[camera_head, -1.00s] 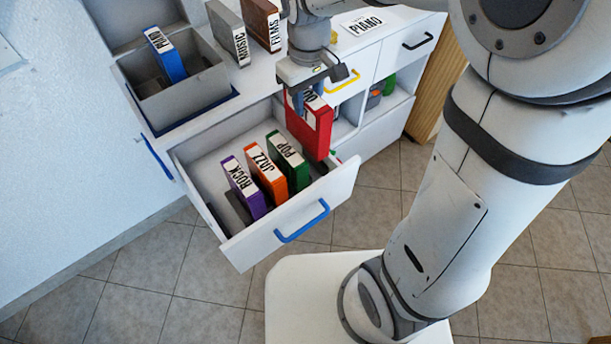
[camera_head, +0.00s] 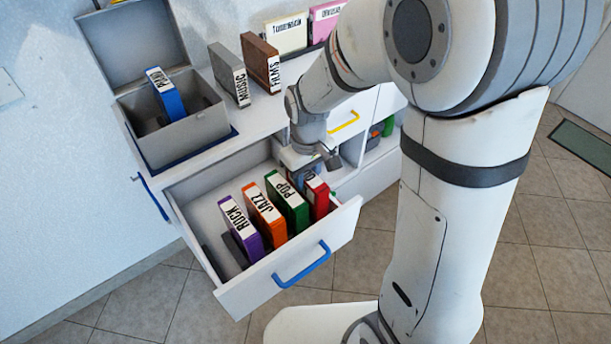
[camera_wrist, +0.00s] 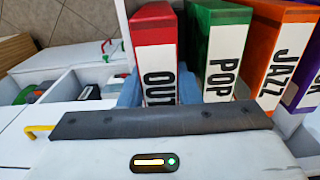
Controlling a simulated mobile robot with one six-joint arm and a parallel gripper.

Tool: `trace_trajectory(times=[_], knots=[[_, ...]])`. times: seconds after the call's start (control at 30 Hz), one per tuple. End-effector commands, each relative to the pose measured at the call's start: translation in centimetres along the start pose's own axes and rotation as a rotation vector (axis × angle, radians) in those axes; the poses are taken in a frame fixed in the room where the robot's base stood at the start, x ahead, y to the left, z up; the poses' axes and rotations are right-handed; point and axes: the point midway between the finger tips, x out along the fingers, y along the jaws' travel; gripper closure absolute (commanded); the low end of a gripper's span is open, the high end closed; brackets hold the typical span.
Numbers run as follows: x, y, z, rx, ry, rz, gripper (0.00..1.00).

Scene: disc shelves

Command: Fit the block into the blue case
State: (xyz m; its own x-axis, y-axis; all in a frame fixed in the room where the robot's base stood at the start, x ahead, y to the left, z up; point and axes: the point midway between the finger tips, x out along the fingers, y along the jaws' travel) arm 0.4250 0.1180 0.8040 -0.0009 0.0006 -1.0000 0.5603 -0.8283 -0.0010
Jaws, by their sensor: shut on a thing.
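My gripper (camera_head: 304,172) is shut on a red block (camera_head: 320,200) with a white label, at the right end of a row in the open drawer (camera_head: 250,287) with a blue handle. The wrist view shows the blue fingers (camera_wrist: 158,92) on either side of the red block (camera_wrist: 153,28), whose label reads "OUT", partly hidden. The block stands upright beside the green POP block (camera_head: 288,205). An orange JAZZ block (camera_head: 265,217) and a purple ROCK block (camera_head: 241,230) continue the row. Whether the red block touches the drawer floor is hidden.
An open grey box (camera_head: 180,143) on a blue base holds a blue block (camera_head: 172,103). Grey MUSIC (camera_head: 230,75) and brown FILMS (camera_head: 261,62) blocks stand on the countertop. The drawer's left part is largely free. A yellow-handled drawer (camera_head: 352,112) is shut at right.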

Motion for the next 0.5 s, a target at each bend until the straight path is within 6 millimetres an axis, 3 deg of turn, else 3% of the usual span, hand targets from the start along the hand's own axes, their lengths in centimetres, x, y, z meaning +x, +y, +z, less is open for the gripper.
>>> trace_trajectory(times=[0.23,0.27,0.5], knots=[[0.33,-0.01,0.0,0.0,0.0,0.0,1.0],[0.32,-0.01,-0.01,0.0,0.0,0.0,0.69],[0.21,-0.01,0.0,0.0,0.0,0.0,0.49]])
